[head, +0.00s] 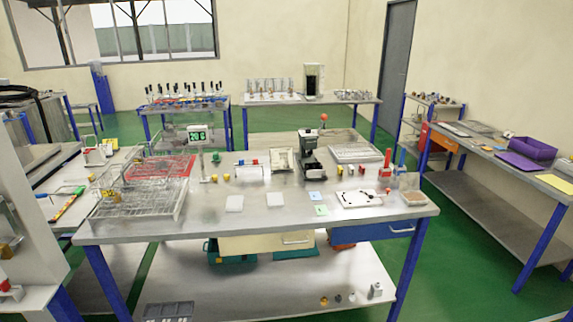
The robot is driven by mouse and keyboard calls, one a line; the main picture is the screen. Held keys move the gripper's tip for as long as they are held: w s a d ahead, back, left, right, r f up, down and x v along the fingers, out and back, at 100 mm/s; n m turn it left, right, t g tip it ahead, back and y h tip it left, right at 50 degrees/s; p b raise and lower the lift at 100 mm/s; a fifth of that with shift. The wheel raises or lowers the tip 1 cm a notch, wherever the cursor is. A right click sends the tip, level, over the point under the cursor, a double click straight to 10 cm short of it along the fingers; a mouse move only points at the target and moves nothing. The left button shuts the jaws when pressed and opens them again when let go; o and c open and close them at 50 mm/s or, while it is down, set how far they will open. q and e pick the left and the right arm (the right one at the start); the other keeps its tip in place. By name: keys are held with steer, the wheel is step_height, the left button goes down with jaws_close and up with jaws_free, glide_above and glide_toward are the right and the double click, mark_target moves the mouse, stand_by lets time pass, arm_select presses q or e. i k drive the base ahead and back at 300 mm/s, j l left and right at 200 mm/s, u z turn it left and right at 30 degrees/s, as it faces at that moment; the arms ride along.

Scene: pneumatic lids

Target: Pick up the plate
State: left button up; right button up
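Several flat pieces that could be the plate lie on the metal workbench (310,224). A white square piece (235,203) lies left of the middle, and another white square piece (275,200) lies to its right. A larger white rectangular plate (352,199) with dark marks and a small red part lies farther right, near the front edge. I cannot tell which of these the task means. Neither of my grippers is in view.
Wire baskets (135,205) and a red rack (165,167) fill the bench's left side. A black press (308,155) with a red knob stands at the back. Blue and green notes (320,210) lie near the front.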

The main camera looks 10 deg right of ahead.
mark_target(234, 203)
steer(key=l+u, duration=0.1)
steer(key=u, duration=0.4)
steer(key=l+u, duration=0.35)
steer(key=l, duration=0.15)
steer(key=l+u, duration=0.35)
steer(key=l, duration=0.15)
steer(key=k+l+u, duration=0.1)
steer(key=l, duration=0.45)
steer(key=k+l+u, duration=0.15)
steer(key=l, duration=0.35)
steer(key=k+l, duration=0.1)
steer(key=l, duration=0.75)
steer(key=k+l, duration=0.15)
steer(key=l, duration=0.75)
steer(key=k+u, duration=0.05)
